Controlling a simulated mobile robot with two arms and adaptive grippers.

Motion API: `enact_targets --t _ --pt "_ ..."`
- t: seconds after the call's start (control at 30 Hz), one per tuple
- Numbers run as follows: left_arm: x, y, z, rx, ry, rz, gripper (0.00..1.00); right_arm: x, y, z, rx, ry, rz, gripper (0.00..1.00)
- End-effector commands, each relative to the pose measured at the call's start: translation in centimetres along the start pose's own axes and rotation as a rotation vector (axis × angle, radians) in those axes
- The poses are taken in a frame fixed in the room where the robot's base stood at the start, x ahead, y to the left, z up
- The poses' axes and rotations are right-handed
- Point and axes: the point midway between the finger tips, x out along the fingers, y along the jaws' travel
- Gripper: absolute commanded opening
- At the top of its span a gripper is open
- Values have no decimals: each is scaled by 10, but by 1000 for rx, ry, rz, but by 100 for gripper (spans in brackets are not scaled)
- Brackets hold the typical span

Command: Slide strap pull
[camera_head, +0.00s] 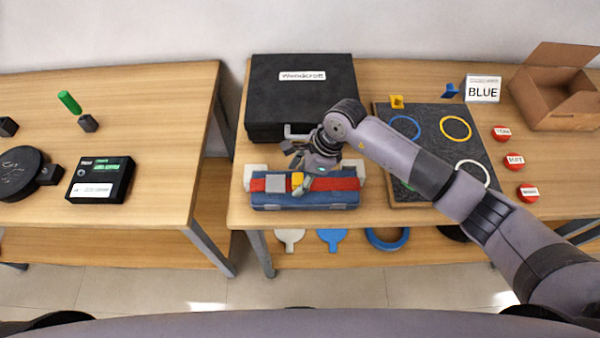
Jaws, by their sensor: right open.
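A blue rolled bundle (300,202) lies lengthwise near the front edge of the right table, between white end brackets (249,177). A red strap (345,184) runs along it, with a grey block (275,185) on its left part. A small yellow piece (297,180), perhaps the pull, sits just right of the grey block. My right gripper (300,168) is open above the bundle, its fingers close to the yellow piece. I cannot tell whether they touch it. The gripper and wrist hide part of the strap. My left gripper is not in view.
A black case (300,90) stands behind the bundle. A dark mesh pad (428,128) with coloured rings lies to the right, under my right arm. Red buttons (515,162), a "BLUE" sign (482,90) and a cardboard box (555,95) stand farther right. A gap separates the left table (150,110).

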Motion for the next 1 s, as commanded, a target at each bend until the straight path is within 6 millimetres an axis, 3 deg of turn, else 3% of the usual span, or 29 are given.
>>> enact_targets --t 0.17,1.0 --pt "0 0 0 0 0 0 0 0 0 0 0 0 0 53" --pt "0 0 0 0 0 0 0 0 0 0 1 0 0 0"
